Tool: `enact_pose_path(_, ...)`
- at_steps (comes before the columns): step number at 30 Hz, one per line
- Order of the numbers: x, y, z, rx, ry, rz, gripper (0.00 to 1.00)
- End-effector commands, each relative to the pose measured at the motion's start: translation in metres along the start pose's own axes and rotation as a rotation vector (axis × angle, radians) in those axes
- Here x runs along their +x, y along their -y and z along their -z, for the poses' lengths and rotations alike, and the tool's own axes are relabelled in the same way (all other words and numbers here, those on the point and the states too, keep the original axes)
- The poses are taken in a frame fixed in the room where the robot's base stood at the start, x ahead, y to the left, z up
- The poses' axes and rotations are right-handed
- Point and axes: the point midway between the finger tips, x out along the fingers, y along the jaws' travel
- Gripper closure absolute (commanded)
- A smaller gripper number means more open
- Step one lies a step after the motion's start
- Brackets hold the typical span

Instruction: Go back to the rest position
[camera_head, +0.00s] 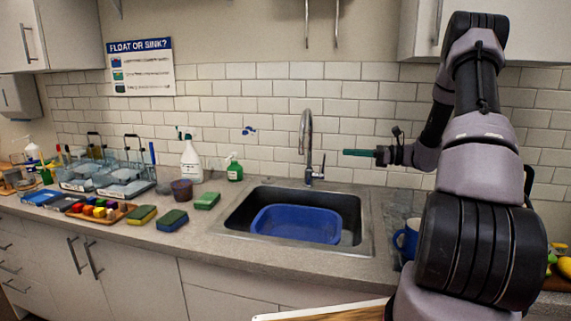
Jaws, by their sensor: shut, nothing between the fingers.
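My arm rises on the right side of the head view and bends back down to the left. My gripper (350,153) is at its end, raised in front of the tiled wall, to the right of the tap. Its narrow teal fingers point left, shut, with nothing visible between them. It is clear of the counter and touches nothing that I can see.
Below is a sink (233,229) with a blue basin (295,224) in it and a tall tap (306,140) behind. Sponges (172,220), spray bottles (190,160) and trays stand left. A blue mug (406,239) is partly hidden by my arm.

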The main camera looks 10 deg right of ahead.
Motion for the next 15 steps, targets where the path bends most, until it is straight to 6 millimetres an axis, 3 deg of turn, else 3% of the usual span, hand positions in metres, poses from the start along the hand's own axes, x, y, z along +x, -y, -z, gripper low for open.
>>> enact_pose_path(5, 0.025, -0.04, -0.035, -0.131, -0.138, -0.127, 1.0)
enact_pose_path(10, 0.045, -0.105, -0.072, -0.345, -0.346, -0.299, 1.0)
enact_pose_path(15, 0.047, -0.165, -0.099, -0.579, -0.543, -0.443, 1.0)
